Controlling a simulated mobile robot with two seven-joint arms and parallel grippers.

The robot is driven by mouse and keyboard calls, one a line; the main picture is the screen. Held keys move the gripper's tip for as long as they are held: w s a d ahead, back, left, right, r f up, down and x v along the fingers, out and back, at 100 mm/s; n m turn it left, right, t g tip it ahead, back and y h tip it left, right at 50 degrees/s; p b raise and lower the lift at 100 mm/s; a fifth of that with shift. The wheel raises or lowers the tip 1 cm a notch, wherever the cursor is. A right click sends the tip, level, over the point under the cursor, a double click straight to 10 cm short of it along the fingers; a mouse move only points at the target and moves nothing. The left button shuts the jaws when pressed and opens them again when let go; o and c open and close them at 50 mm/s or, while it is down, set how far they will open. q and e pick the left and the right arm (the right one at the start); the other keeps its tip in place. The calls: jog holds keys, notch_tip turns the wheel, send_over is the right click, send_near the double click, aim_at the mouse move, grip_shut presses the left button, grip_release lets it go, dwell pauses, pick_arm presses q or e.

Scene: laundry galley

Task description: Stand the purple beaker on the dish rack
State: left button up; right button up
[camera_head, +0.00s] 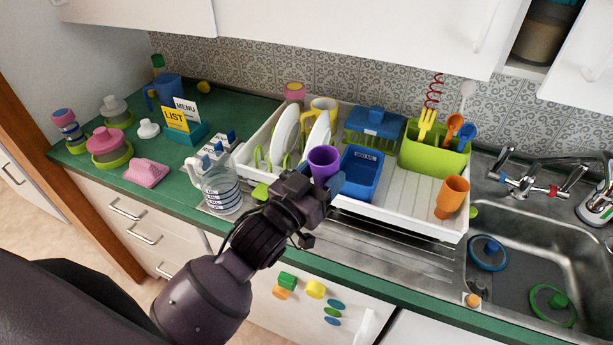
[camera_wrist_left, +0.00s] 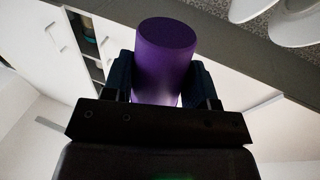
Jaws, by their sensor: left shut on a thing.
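The purple beaker (camera_head: 324,160) is in my left gripper (camera_head: 318,186), whose fingers are shut on it. In the left wrist view the beaker (camera_wrist_left: 165,55) stands between the two dark fingers (camera_wrist_left: 163,85). In the head view the beaker looks upright, with its open mouth up. It appears over the front part of the white dish rack (camera_head: 400,211), between the plates and the blue tub. The gripper hides the beaker's lower part, so I cannot tell whether it touches the rack. My right gripper is not in view.
The rack holds white plates (camera_head: 286,133), a yellow mug (camera_head: 324,108), a blue tub (camera_head: 361,172), a green caddy (camera_head: 433,155) with utensils and an orange beaker (camera_head: 452,196). A clear jug (camera_head: 219,187) stands left of the rack. Bare slats show right of the tub.

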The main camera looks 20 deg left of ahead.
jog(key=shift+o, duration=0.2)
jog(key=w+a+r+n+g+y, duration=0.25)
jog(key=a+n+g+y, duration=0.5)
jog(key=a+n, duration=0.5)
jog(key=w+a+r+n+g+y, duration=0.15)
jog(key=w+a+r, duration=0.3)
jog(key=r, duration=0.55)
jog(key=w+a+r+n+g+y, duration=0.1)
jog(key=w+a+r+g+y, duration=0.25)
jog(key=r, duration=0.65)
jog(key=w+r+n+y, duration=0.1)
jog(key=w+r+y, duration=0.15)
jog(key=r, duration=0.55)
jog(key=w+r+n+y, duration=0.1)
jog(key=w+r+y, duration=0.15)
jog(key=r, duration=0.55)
pick_arm(q)
jog(key=s+d+r+m+g+h, duration=0.1)
jog(key=d+r+m+g+h, duration=0.2)
jog(key=d+r+h, duration=0.3)
jog(key=d+m+h, duration=0.1)
jog(key=d, duration=0.1)
jog(key=shift+d+r+m+g, duration=0.3)
jog(key=shift+d+r+m, duration=0.05)
jog(key=shift+m, duration=0.05)
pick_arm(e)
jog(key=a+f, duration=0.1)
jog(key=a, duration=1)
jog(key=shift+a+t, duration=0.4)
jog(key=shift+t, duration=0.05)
